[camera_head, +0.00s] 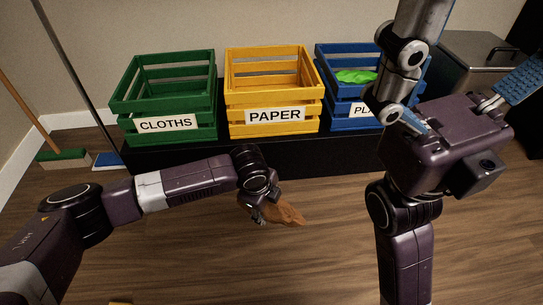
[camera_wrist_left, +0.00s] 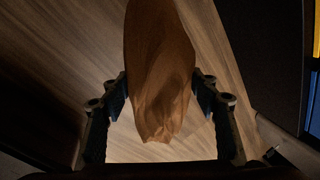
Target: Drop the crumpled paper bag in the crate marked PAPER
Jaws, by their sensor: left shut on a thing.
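The crumpled paper bag (camera_head: 284,213) is brown and hangs in my left gripper (camera_head: 262,208) above the wooden floor, in front of the black stand. In the left wrist view the bag (camera_wrist_left: 160,75) sits between the two fingers, which are shut on its sides. The crate marked PAPER (camera_head: 274,92) is yellow, slatted and open at the top, and it stands in the middle of the row behind the gripper. I see nothing inside it. My right gripper (camera_head: 466,95) is raised at the right, close to the head camera, with its fingers spread and nothing between them.
A green crate marked CLOTHS (camera_head: 165,97) stands at the left. A blue crate (camera_head: 336,108) with a bright green item (camera_head: 356,76) stands at the right, partly hidden by my right arm. All stand on a low black stand (camera_head: 315,158). A grey metal bin (camera_head: 480,55) is behind.

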